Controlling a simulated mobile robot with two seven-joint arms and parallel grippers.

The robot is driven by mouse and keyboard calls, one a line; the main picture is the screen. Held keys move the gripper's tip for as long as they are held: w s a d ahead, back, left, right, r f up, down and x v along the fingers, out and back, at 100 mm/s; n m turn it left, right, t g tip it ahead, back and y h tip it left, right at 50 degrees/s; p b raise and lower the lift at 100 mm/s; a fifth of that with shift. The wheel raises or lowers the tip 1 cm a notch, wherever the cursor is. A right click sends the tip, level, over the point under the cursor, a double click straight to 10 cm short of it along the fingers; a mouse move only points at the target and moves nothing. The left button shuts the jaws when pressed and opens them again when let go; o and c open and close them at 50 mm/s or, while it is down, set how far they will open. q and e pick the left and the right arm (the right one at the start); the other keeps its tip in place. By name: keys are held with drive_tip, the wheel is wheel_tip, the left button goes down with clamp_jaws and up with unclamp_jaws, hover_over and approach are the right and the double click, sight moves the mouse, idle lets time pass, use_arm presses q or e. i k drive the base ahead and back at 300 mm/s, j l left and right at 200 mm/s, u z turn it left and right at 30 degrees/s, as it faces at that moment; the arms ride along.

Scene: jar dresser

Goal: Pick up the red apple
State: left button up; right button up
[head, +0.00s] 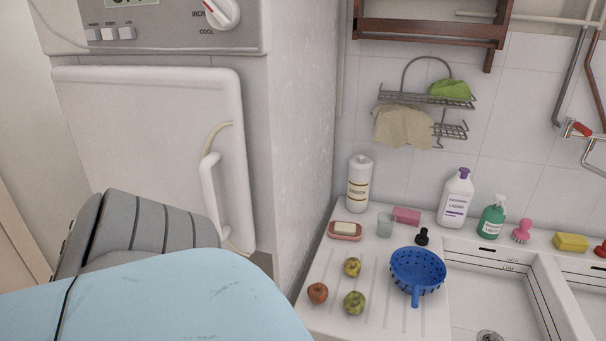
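The red apple (317,292) sits on the white draining board (340,264), near its front left edge. A green apple (354,302) lies to its right and a yellow one (352,267) lies a little behind. Nothing covers the red apple. A large grey and light blue part of my own body fills the lower left of the head view. Neither of my grippers can be seen.
A blue colander (417,272) stands right of the apples, beside the sink basin (487,300). A soap dish (345,231), a glass (385,225) and several bottles line the back. A tall white appliance (160,140) stands to the left.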

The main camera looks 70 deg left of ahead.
sight(318, 293)
drive_tip(key=u, duration=1.75)
